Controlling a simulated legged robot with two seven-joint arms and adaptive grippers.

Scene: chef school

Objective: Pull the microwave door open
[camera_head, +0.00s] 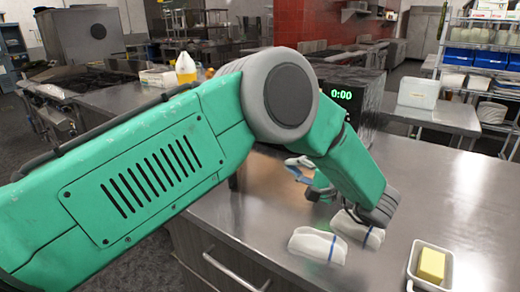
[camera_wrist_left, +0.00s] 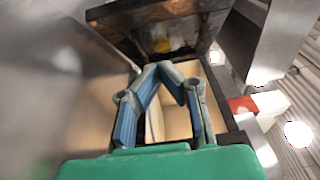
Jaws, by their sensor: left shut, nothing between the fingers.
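The dark microwave (camera_head: 366,100) stands on the steel counter, mostly hidden behind my left arm in the head view. Its green display reads 0:00. In the left wrist view, the pale lit cavity of the microwave (camera_wrist_left: 176,121) shows behind my fingers, and a dark windowed panel that looks like its door (camera_wrist_left: 165,35) stands at an angle to the opening. The door appears at least partly open; how far, I cannot tell. My left gripper (camera_wrist_left: 163,68) is shut and empty in front of the opening. It also shows, partly hidden, in the head view (camera_head: 302,172). My right gripper is out of view.
Two white bundles with blue stripes (camera_head: 317,245) lie on the counter (camera_head: 430,195) below my left wrist. A butter dish (camera_head: 431,266) sits at the front right. A white container (camera_head: 418,92) stands on another counter behind. The counter's right part is mostly clear.

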